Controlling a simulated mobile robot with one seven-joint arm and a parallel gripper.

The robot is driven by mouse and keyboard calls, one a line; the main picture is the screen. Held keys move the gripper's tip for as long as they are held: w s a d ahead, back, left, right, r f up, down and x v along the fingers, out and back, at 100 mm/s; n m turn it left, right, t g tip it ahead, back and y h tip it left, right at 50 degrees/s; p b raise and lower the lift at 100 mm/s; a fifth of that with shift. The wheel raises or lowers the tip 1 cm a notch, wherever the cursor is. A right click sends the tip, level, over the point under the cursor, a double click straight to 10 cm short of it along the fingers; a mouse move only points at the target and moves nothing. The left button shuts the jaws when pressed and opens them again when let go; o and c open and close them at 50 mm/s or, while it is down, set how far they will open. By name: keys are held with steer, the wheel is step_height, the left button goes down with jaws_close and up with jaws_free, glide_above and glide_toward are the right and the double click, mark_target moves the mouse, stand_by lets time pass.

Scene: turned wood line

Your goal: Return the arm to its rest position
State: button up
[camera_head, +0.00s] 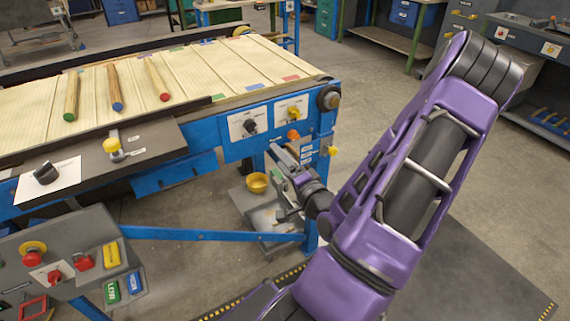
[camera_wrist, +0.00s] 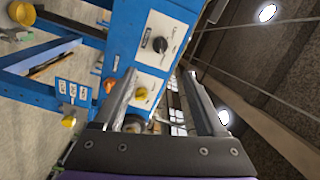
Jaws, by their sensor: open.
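My gripper (camera_head: 283,167) is at the end of my purple arm, in front of the blue end of the conveyor bench in the head view. In the wrist view my gripper (camera_wrist: 160,95) shows two metal fingers spread apart with nothing between them. Beyond the fingers are the blue frame (camera_wrist: 118,45) and a white panel with a black knob (camera_wrist: 160,45). I cannot tell exactly how far the fingers are from the frame.
Three turned wood sticks lie on the slatted conveyor (camera_head: 215,65). A control panel with red, yellow, green and blue buttons (camera_head: 70,262) stands at lower left. A yellow bowl (camera_head: 257,182) sits under the bench end. Open floor (camera_head: 345,95) lies to the right, with workbenches behind.

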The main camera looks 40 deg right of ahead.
steer(key=shift+v, duration=1)
